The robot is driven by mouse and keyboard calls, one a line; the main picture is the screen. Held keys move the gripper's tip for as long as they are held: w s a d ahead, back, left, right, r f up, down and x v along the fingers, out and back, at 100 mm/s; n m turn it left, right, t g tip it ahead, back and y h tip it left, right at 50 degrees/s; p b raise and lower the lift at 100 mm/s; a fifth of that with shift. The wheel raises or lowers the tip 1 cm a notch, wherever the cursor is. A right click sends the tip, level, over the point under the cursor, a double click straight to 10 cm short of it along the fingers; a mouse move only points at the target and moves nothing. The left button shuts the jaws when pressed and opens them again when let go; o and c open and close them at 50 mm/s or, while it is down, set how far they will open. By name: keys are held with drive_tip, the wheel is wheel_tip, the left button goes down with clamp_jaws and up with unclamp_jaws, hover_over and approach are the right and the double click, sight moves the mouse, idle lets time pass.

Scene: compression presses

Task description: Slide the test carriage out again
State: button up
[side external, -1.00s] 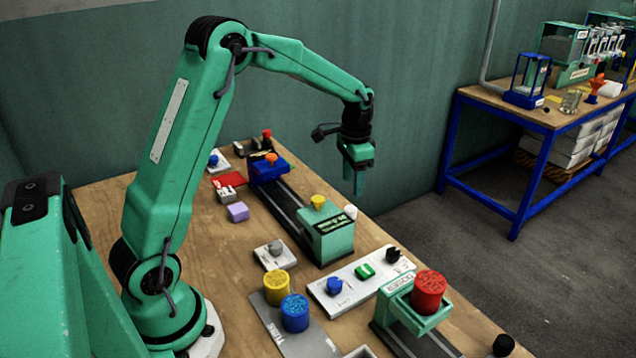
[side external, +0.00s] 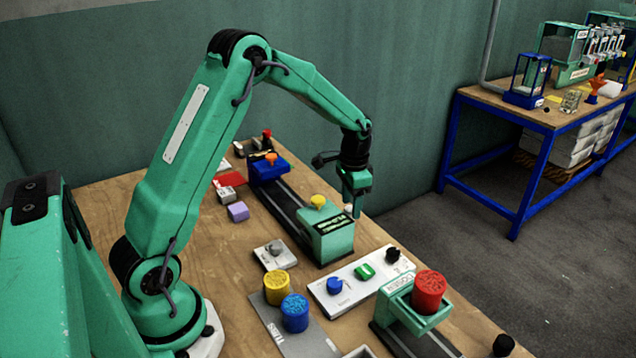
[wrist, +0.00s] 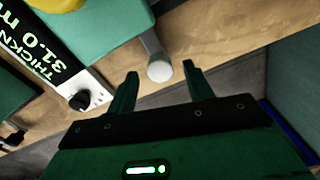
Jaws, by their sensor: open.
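A green press housing (side external: 330,242) with a yellow knob (side external: 317,201) on top stands over a dark rail (side external: 281,207). A blue block (side external: 266,172) with an orange top (side external: 271,158) sits at the rail's far end. I cannot tell which part is the test carriage. In the wrist view, a grey rod with a round white knob (wrist: 159,71) sticks out from the green housing (wrist: 92,25). My gripper (side external: 357,214) is low at the housing's back right side. In the wrist view my gripper (wrist: 160,68) is open, with the knob showing between its fingertips; contact cannot be told.
A display (wrist: 45,50) reads thickness 31.0, beside a black knob (wrist: 80,101). A red cylinder (side external: 429,291) rests on a green stand in front. Yellow (side external: 276,288) and blue (side external: 295,313) cylinders stand front left. A panel with coloured knobs (side external: 350,287) lies between.

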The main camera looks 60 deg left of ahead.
drive_tip(key=shift+f, duration=0.55)
clamp_jaws()
drive_tip(key=a, duration=1.2)
unclamp_jaws()
drive_tip(key=shift+r, duration=0.1)
